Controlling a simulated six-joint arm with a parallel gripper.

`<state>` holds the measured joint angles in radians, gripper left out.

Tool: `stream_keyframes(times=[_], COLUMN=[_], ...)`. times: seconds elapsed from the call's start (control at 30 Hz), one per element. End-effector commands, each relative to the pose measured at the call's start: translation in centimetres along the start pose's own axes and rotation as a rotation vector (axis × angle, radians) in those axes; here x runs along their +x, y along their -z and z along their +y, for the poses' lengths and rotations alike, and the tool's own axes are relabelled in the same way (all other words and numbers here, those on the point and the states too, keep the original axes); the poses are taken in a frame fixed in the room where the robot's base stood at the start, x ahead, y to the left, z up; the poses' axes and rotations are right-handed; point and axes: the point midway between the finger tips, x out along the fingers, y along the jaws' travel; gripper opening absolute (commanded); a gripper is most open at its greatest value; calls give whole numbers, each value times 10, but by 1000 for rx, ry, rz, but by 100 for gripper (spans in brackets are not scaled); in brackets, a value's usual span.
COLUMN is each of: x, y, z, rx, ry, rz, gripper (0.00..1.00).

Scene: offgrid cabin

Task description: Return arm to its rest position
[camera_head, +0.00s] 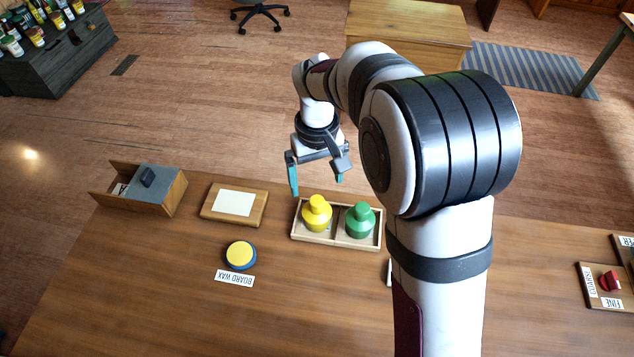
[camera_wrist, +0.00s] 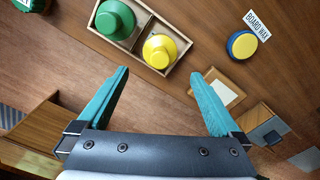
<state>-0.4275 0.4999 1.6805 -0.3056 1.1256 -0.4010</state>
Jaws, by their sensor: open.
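My gripper (camera_head: 317,180) is open and empty, with its teal fingers hanging above the far edge of the wooden table, just behind the two-part wooden tray (camera_head: 312,237). In the wrist view the gripper (camera_wrist: 160,100) shows its two fingers spread wide with nothing between them. A yellow bottle (camera_head: 317,214) stands in the left compartment of the tray and a green bottle (camera_head: 360,220) in the right one. Both bottles also show in the wrist view, yellow (camera_wrist: 160,50) and green (camera_wrist: 114,20), apart from the fingers.
A board with a white sheet (camera_head: 234,203), an open wooden box (camera_head: 158,190) and a yellow-blue tin (camera_head: 241,254) labelled BOARD WAX lie left of the tray. Boards with a red piece (camera_head: 609,281) lie far right. The table's front left (camera_head: 130,310) is clear.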

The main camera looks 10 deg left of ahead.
Motion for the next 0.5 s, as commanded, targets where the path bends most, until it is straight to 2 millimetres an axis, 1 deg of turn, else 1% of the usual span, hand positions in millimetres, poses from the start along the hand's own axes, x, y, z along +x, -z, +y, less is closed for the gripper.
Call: stream_keyframes(times=[0.1, 0.43, 0.5], x=[-3, -3, -8], y=[0, 0, -5], z=[0, 0, 3], rx=[0, 0, 19], ry=[0, 0, 3], rz=[0, 0, 1], gripper=[100, 100, 100])
